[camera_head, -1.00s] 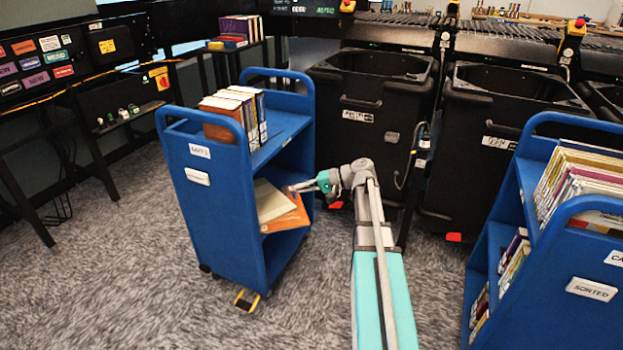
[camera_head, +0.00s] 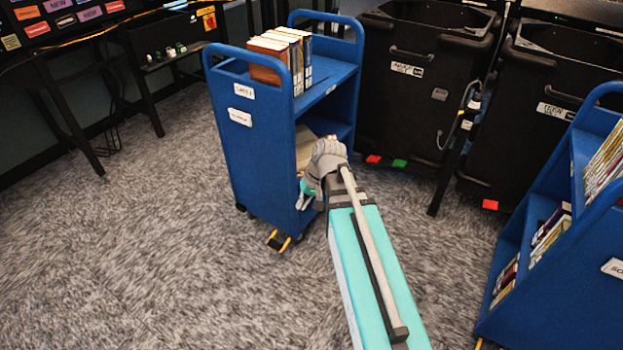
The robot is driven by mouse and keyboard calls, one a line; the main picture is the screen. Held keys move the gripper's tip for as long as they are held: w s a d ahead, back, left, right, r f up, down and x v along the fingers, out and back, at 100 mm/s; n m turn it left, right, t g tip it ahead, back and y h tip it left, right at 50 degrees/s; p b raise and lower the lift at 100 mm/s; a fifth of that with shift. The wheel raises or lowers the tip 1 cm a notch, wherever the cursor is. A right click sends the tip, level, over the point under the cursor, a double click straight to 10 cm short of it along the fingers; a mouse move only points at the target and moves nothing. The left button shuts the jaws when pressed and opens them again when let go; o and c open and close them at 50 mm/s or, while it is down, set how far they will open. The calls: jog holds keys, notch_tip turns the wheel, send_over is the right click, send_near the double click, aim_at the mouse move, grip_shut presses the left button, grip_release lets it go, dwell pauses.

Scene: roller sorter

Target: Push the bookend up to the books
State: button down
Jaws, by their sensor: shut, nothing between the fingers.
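Several books (camera_head: 268,62) with brown, cream and dark spines stand upright in a row on the top shelf of the left blue cart (camera_head: 250,150). A pale book (camera_head: 303,148) shows on its lower shelf, mostly hidden by my wrist. I cannot make out a bookend for certain in this view. My gripper (camera_head: 305,194), with teal parts, is at the open side of the cart, low beside the near end panel. It is shut and empty. My wrist hides part of it, and I cannot tell whether it touches the cart.
A second blue cart (camera_head: 545,262) with books stands at the right. Black bins (camera_head: 420,90) stand behind, with a dark post (camera_head: 455,150) between them. A yellow-and-black caster part (camera_head: 278,240) sits below the left cart. Carpet is clear at front left.

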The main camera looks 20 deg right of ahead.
jog(key=s+a+f+n+h, duration=0.1)
jog(key=s+a+n+h, duration=0.1)
jog(key=s+h, duration=0.2)
jog(key=shift+s+a+f+g+h, duration=0.2)
jog(key=shift+s+g+h, duration=0.15)
jog(key=shift+s, duration=0.55)
jog(key=shift+s, duration=0.1)
